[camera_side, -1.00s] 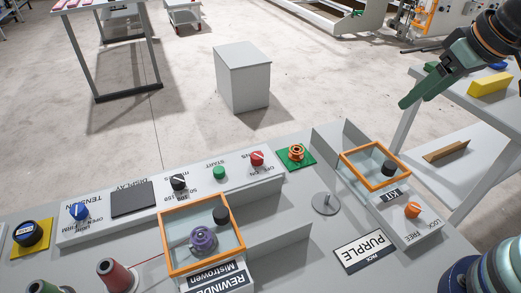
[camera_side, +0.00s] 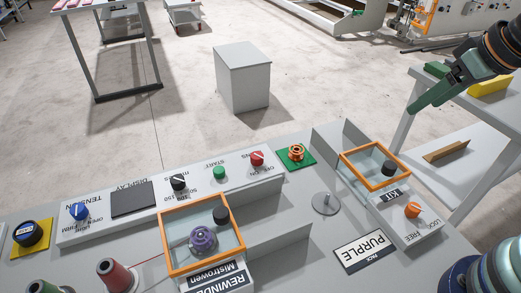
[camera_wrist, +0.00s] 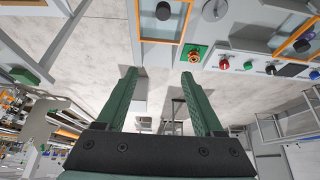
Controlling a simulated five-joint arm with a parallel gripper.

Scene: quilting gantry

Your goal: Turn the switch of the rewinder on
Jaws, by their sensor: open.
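The rewinder's switch is a red knob (camera_side: 257,158) with a white mark, beside OFF and ON lettering at the right end of the sloped panel (camera_side: 150,212). I cannot tell surely which word the mark points to. The red knob also shows in the wrist view (camera_wrist: 224,65), right of and slightly above the fingertips. The rewinder (camera_side: 163,243) has an orange-framed clear cover over a purple spool (camera_side: 203,239). My gripper (camera_side: 412,108) is at the upper right, high and well away from the switch. In the wrist view its green fingers (camera_wrist: 160,75) are apart and empty.
On the panel are a green START button (camera_side: 219,172), a black dial (camera_side: 179,183) and a blue tension knob (camera_side: 79,212). An orange spool (camera_side: 296,152) on a green pad and the orange-framed kit box (camera_side: 375,183) stand right of the switch.

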